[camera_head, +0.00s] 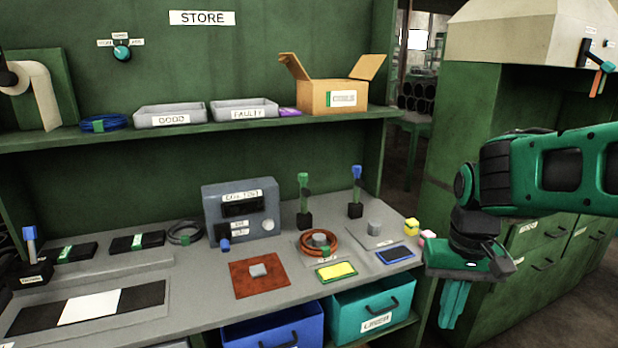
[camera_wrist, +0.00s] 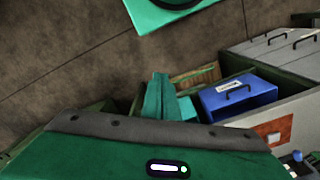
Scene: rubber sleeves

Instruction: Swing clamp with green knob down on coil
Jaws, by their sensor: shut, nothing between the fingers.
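The clamp with the green knob (camera_head: 304,182) stands upright on a black base on the bench, its arm raised. An orange-brown coil (camera_head: 333,246) lies just in front and right of it, around a grey round post, with a green tag on it. The raised clamp is apart from the coil. My gripper (camera_head: 452,312) hangs fingers-down off the bench's right end, well right of the coil, shut and empty. Its fingers show in the wrist view (camera_wrist: 160,96); the clamp and coil cannot be made out there.
A blue-knobbed clamp (camera_head: 356,186) stands upright right of the green one, another (camera_head: 30,243) at far left. A grey tester box (camera_head: 242,211) stands left of the green clamp. A yellow pad (camera_head: 337,271) lies before the coil. Blue (camera_head: 270,330) and teal (camera_head: 365,309) bins sit below.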

